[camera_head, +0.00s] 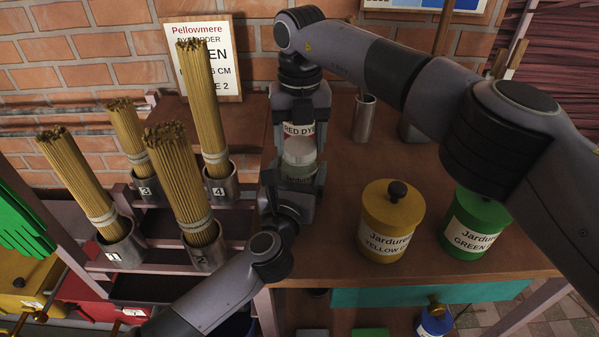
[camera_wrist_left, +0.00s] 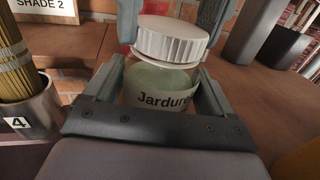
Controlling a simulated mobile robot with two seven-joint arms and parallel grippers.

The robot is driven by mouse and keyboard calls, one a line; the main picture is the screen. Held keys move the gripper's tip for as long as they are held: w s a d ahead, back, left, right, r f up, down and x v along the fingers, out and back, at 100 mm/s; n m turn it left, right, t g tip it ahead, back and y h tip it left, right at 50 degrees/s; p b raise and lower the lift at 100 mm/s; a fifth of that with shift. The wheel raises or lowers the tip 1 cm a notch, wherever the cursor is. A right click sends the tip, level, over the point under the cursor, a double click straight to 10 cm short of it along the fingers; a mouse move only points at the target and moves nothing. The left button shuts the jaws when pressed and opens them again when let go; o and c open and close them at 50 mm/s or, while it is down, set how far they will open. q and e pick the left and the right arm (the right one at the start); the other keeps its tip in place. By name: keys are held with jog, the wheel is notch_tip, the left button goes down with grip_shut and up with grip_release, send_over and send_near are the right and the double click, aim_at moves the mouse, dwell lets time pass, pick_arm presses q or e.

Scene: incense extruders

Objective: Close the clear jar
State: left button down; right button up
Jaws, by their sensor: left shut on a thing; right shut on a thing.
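The clear jar (camera_wrist_left: 160,96) has a pale label and stands upright between the fingers of my left gripper (camera_wrist_left: 160,80), which is shut on it. In the head view the jar (camera_head: 298,172) shows only partly between the grippers. A white ribbed lid (camera_wrist_left: 171,39) is directly over the jar's mouth and looks slightly tilted. My right gripper (camera_wrist_left: 172,22) comes from above and is shut on the lid, with a finger at each side. The lid also shows in the head view (camera_head: 299,150). I cannot tell whether the lid touches the rim.
A RED DYE label (camera_head: 299,130) shows behind the lid. A yellow jar (camera_head: 391,222) and a green jar (camera_head: 474,224) stand to the right on the brown table (camera_head: 345,235). Bundles of sticks (camera_head: 181,180) in numbered metal cups stand at left. A metal cup (camera_head: 364,118) stands behind.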

aim_at(295, 180)
jog(key=o, duration=1.3)
jog(key=shift+c, duration=0.2)
jog(key=shift+r, duration=3.8)
pick_arm(q)
grip_release()
jog(key=shift+p+v, duration=0.5)
jog(key=shift+v, duration=3.05)
pick_arm(e)
jog(key=shift+r, duration=0.5)
